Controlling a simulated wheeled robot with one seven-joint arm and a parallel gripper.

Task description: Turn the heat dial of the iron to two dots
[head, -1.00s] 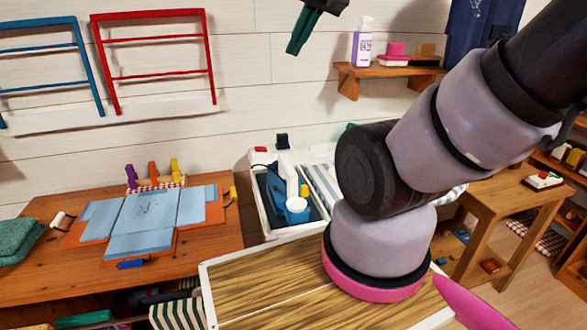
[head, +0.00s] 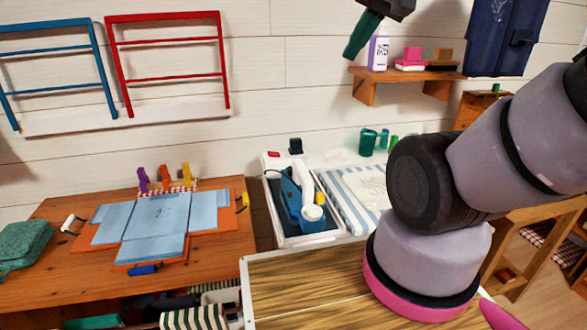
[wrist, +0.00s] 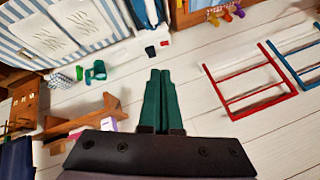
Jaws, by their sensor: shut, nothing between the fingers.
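The iron (head: 306,203) stands in the head view on a dark pad in a white-framed station, with a white handle and blue body. A small yellow round part (head: 320,198) shows on its right side and may be the dial; its dots are too small to read. My gripper (head: 350,52) is high up by the wall, well above and to the right of the iron, pointing down. Its green fingers are shut and empty; they also show in the wrist view (wrist: 160,73). The iron is not clearly visible in the wrist view.
A striped board (head: 357,195) lies right of the iron, with green cups (head: 368,142) behind. A wooden shelf (head: 415,75) holds a bottle (head: 378,54) near my gripper. My arm covers the right side.

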